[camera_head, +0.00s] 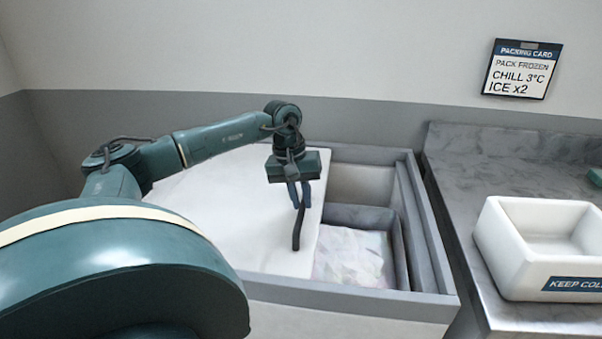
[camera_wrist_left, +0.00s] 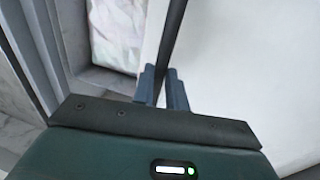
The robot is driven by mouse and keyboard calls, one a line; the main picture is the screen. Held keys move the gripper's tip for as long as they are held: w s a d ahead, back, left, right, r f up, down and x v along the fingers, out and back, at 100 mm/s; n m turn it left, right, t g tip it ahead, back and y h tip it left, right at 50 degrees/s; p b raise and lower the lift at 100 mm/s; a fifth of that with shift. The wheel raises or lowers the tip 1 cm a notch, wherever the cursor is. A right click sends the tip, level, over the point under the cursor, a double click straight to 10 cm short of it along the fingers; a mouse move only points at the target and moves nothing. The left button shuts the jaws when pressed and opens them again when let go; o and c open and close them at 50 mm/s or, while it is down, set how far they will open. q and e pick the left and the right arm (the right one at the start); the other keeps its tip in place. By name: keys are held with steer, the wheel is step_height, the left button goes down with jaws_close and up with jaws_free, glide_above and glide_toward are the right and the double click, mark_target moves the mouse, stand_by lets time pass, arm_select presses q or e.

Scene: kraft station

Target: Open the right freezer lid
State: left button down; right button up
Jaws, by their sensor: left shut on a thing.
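The chest freezer (camera_head: 345,296) has a grey rim, and its right part is uncovered. A white lid (camera_head: 235,205) covers the left and middle of it, with its right edge near the middle of the freezer. A dark bar handle (camera_head: 297,236) stands near that right edge. My left gripper (camera_head: 299,197) is shut on the handle from above. The left wrist view shows the handle (camera_wrist_left: 174,30) between the two fingers (camera_wrist_left: 163,88), over the white lid (camera_wrist_left: 240,65). Whether a second lid lies under this one is hidden. My right gripper is not in view.
Inside the opening is a grey compartment with a pale, crumpled-looking pack (camera_head: 350,257). A grey stone-look counter (camera_head: 480,160) stands to the right, with a white "KEEP COLD" box (camera_head: 520,270). A packing card (camera_head: 521,70) hangs on the back wall.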

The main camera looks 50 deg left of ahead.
arm_select(q)
steer(key=shift+r, duration=0.1)
steer(key=c, duration=1.4)
jaws_free()
steer(key=shift+a+r, duration=0.1)
steer(key=shift+r, duration=0.3)
step_height(320, 180, up, 12)
steer(key=s+a, duration=0.1)
steer(key=shift+s+a, duration=0.3)
steer(key=shift+a, duration=0.1)
